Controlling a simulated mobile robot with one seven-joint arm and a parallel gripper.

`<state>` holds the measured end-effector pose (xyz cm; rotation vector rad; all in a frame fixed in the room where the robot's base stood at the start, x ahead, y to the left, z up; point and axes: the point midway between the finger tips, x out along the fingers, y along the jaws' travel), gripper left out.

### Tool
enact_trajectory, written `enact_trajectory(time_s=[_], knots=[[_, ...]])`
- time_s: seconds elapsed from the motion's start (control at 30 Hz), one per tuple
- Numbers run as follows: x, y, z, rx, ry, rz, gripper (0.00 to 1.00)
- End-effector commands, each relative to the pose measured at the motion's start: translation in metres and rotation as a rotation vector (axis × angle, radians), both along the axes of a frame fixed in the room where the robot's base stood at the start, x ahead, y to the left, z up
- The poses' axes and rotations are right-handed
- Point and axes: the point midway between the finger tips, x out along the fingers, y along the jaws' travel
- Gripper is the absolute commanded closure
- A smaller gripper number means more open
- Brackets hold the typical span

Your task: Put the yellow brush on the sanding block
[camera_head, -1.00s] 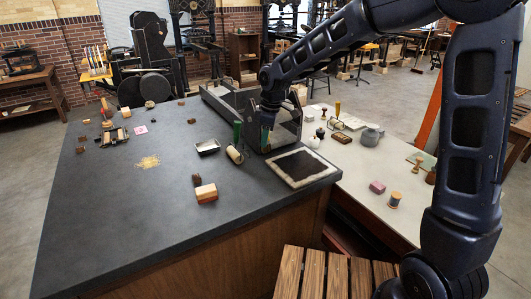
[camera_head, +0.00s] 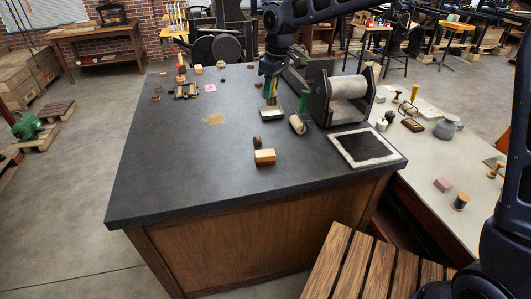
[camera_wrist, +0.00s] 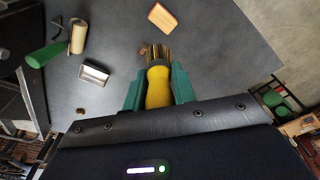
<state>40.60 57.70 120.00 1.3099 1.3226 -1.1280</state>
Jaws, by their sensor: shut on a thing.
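The yellow brush (camera_wrist: 158,88) is between the green fingers of my gripper (camera_wrist: 158,92), handle in the jaws and bristles pointing away from the wrist. In the head view my gripper (camera_head: 271,92) is above the dark table, just behind the small metal tray; the brush there is too small to make out clearly. A two-tone block, orange-brown and cream, looks like the sanding block (camera_head: 265,157). It lies near the table's front edge, apart from the gripper, and shows at the top of the wrist view (camera_wrist: 162,18).
A dark framed slab (camera_head: 366,144) lies at the right corner. A small brown knob (camera_head: 257,141) is behind the block.

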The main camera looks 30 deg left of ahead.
Motion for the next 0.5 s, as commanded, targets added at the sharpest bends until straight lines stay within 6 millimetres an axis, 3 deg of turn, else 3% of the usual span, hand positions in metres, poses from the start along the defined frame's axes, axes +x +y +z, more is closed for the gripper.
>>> enact_trajectory(time_s=[0.23, 0.5], knots=[[-0.014, 0.017, -0.004, 0.0, 0.0, -0.011, 0.98], [-0.015, 0.016, -0.059, -0.002, 0.001, -0.011, 0.98]])
